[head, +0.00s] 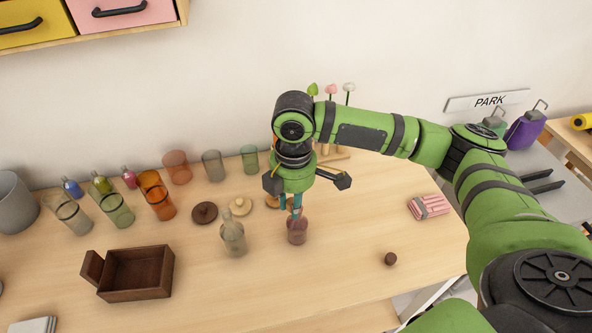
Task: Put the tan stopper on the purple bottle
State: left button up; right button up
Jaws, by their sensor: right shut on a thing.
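The purple bottle (297,236) shows as a small dull reddish-purple bottle standing on the table near the middle of the head view. My right gripper (296,210) points down right over it, with its fingertips at the bottle's mouth. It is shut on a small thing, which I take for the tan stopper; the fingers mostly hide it. I cannot tell whether the stopper touches the bottle. My left gripper is not in view.
A pale bottle (232,238) stands close on the left. An open wooden box (137,272) is at front left. A dark brown ball (390,258) sits at right, with bare table around it.

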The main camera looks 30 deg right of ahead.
jog(key=n+p, duration=0.1)
jog(key=n, duration=0.1)
jog(key=w+d+r+n+p, duration=0.1)
jog(key=n, duration=0.1)
jog(key=n+p, duration=0.1)
jog(key=n, duration=0.2)
jog(key=shift+w+d+r, duration=0.15)
jog(key=shift+w+r, duration=0.05)
jog(key=shift+r, duration=0.2)
pick_arm(q)
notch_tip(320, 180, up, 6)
jog(key=p, duration=0.2)
pick_arm(e)
jog(key=shift+w+d+f+n+b, duration=0.15)
jog(key=shift+f+n+b, duration=0.5)
jog(key=shift+n+b, duration=0.2)
jog(key=shift+w+d+f+n+b, duration=0.1)
jog(key=shift+d+f+n+b, duration=0.1)
jog(key=shift+f+n+b, duration=0.65)
jog(key=shift+w+d+f+n+b, duration=0.15)
jog(key=shift+f+n+b, duration=0.35)
jog(key=shift+n+b, duration=0.3)
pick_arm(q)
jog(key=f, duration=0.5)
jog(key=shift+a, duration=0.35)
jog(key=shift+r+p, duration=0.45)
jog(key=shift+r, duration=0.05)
